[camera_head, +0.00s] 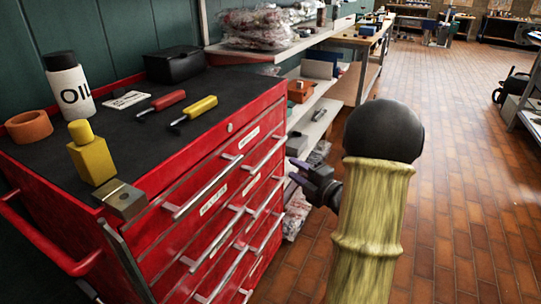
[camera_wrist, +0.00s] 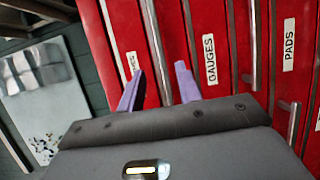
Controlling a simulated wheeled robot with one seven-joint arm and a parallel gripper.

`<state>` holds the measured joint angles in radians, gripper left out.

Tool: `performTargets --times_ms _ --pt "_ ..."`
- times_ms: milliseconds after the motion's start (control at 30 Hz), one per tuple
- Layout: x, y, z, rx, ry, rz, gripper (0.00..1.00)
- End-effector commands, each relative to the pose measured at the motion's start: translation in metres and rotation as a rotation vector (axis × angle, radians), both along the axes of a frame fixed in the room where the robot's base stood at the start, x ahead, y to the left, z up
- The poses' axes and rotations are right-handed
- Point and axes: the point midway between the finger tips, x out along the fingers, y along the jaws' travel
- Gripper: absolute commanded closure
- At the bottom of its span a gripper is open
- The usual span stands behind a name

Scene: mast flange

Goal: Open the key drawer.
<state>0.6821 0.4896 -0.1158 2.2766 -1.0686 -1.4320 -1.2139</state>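The red tool chest (camera_head: 150,255) stands at the left with several drawers, long silver handles and white labels. The drawers look shut. In the wrist view the chest front appears sideways, with labels reading GAUGES (camera_wrist: 210,59) and PADS (camera_wrist: 289,45). A third label (camera_wrist: 132,63) is partly covered by a finger; only its last letters show, so I cannot confirm the key drawer. My gripper (camera_head: 291,169) is open at the right end of the chest front. In the wrist view its purple fingertips (camera_wrist: 160,78) straddle a silver handle (camera_wrist: 153,40); contact is not clear.
On the chest top are an oil bottle (camera_head: 69,88), a yellow bottle (camera_head: 90,155), an orange ring (camera_head: 28,127), two screwdrivers and a black box (camera_head: 175,64). Shelves (camera_head: 312,110) stand beyond the chest.

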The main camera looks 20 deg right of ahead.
Motion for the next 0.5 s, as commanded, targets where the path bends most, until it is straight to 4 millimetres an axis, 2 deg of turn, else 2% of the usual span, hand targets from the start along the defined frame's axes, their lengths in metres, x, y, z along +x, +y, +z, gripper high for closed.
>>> performTargets --times_ms 500 --pt "0.088 0.025 -0.001 0.001 -0.002 0.002 0.65"
